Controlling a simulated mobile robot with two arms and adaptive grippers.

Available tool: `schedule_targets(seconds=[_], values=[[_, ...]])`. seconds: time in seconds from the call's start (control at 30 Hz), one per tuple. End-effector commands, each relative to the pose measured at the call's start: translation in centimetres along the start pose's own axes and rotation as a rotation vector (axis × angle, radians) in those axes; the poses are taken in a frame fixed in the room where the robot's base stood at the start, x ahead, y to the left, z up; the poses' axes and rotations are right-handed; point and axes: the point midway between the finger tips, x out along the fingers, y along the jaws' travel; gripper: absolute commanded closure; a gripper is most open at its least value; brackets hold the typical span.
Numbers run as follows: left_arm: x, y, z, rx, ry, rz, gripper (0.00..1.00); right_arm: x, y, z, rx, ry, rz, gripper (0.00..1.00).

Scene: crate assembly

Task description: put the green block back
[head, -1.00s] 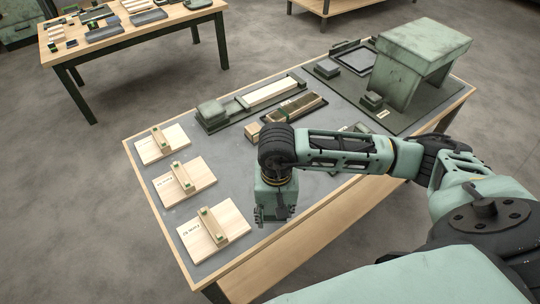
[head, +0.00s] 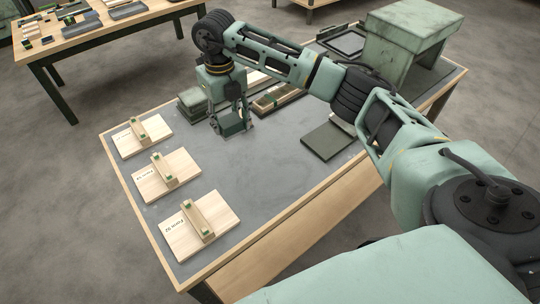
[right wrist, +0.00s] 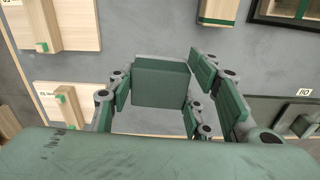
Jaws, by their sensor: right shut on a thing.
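The green block (right wrist: 160,82) is a dark green, box-shaped piece. In the right wrist view it sits between the fingers of my right gripper (right wrist: 168,98), which is shut on it. In the head view my right gripper (head: 232,128) points down over the grey table top, to the right of the wooden boards; the block is hard to tell from the fingers there. Whether the block touches the table I cannot tell. My left gripper is not in view.
Three wooden boards, each with a strip and green bits, line the left side; the front one (head: 180,236) is labelled. A dark green plate (head: 327,141), a tray with wooden pieces (head: 278,101) and a large green stand (head: 405,35) are on the right. The front middle is clear.

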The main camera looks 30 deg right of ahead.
Motion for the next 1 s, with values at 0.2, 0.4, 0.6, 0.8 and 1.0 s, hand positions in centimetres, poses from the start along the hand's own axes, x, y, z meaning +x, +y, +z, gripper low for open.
schedule_targets(seconds=[0.2,0.4,0.6,0.8,1.0], values=[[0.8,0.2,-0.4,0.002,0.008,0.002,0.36,-1.2,-0.2,1.5,0.281,0.0,0.0,0.78],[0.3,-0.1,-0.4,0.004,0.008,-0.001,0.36,-0.5,-1.6,0.5,0.341,0.003,-0.002,0.78],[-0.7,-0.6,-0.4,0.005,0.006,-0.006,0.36,2.1,-5.0,-2.6,0.341,0.005,-0.004,0.78],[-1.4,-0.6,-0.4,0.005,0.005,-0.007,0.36,4.5,-7.8,-5.2,0.337,0.003,-0.002,0.78],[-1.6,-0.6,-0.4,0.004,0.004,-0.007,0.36,5.5,-8.9,-6.1,0.336,0.0,0.0,0.78]])
